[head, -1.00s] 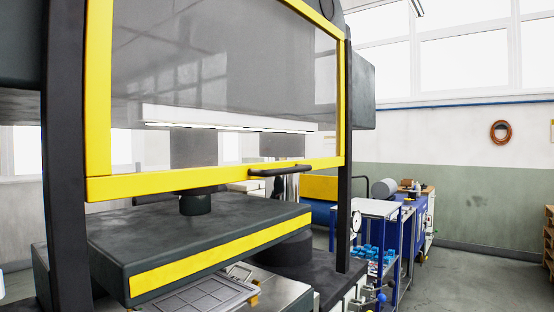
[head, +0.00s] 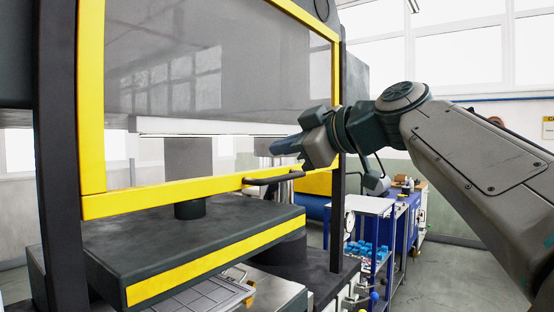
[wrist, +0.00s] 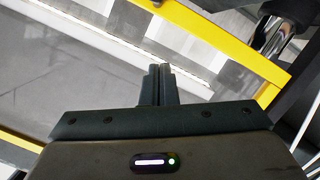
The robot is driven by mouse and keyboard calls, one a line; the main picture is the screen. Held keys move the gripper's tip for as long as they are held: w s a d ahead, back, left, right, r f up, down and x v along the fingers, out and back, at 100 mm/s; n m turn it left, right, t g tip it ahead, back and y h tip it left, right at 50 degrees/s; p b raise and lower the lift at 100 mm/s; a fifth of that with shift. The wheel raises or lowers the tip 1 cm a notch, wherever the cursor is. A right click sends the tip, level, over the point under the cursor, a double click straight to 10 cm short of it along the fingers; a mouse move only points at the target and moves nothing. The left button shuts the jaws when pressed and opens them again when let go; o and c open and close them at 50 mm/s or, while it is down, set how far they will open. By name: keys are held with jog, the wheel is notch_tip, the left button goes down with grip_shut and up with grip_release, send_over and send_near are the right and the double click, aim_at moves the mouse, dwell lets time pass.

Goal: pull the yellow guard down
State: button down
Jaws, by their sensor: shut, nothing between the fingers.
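The yellow guard (head: 150,198) is a yellow frame around a clear panel, raised on the press above the dark plate. A dark bar handle (head: 272,178) sits on its bottom rail near the right end. My gripper (head: 274,146) is in front of the panel, above the handle and apart from it, pointing left. In the wrist view my gripper (wrist: 160,70) is shut and empty, its two fingers together before the clear panel. The guard's yellow rail (wrist: 225,48) crosses the upper right there. A dark piece with a shiny rod shows at the top right corner; I cannot tell if it is the handle.
Under the guard is the dark press plate (head: 190,235) with a yellow stripe, above a grey tray (head: 205,298). Black posts (head: 337,215) flank the guard. A blue cart (head: 365,210) stands behind at right. Floor at the right is clear.

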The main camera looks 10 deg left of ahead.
jog(key=p, duration=0.4)
send_over(241, 175)
jog(key=s+d, duration=0.4)
jog(key=f, duration=0.2)
jog(key=w+f, duration=0.1)
jog(key=f, duration=0.1)
jog(key=shift+w+f, duration=0.2)
jog(key=shift+f, duration=0.1)
jog(key=shift+w+d+f, duration=0.1)
jog(key=shift+w+f, duration=0.15)
jog(key=shift+f, duration=0.2)
jog(key=shift+d, duration=0.1)
